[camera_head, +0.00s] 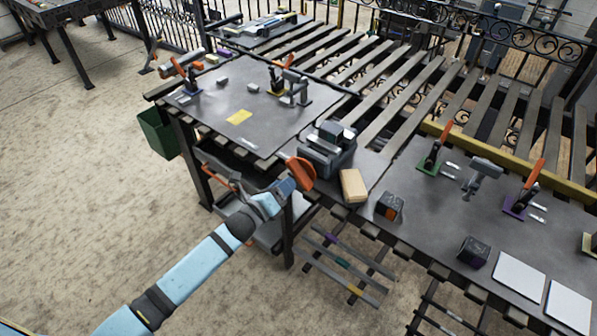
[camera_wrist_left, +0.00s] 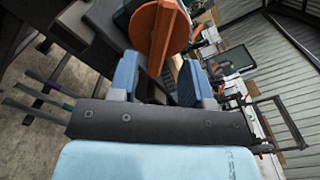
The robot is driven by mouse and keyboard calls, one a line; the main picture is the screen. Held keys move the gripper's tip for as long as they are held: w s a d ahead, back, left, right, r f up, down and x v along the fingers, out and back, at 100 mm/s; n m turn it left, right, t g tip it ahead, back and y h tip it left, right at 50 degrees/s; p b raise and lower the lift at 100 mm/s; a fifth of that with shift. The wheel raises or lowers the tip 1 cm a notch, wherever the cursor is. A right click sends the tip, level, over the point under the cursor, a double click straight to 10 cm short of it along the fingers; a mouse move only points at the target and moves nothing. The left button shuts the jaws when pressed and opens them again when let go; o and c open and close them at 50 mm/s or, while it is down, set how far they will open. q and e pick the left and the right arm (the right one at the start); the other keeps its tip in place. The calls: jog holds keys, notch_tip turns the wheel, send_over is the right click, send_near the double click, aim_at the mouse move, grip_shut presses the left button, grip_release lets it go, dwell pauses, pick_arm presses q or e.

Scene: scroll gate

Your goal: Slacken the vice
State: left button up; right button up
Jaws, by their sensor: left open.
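The vice (camera_head: 327,150) is a dark grey block with a jaw on top, at the front edge of the table. Its orange handle (camera_head: 301,173) faces out over the edge, and it also shows in the left wrist view (camera_wrist_left: 157,38). My left gripper (camera_head: 289,186) is just in front of the handle. Its blue fingers (camera_wrist_left: 160,72) are apart, with the handle at or just beyond their tips. I cannot tell whether they touch it. My right gripper is not in view.
A wooden block (camera_head: 353,186) and a dark box with orange marks (camera_head: 389,206) sit right of the vice. Toggle clamps with orange levers (camera_head: 437,147) stand on the table. A lower shelf (camera_head: 262,232) lies beneath my left gripper. Open floor (camera_head: 80,200) is at the left.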

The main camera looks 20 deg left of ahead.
aim_at(295, 176)
pick_arm(q)
jog(key=x, duration=0.6)
jog(key=shift+w+d+p, duration=0.1)
jog(key=shift+w+p, duration=0.15)
jog(key=shift+p, duration=0.05)
grip_shut()
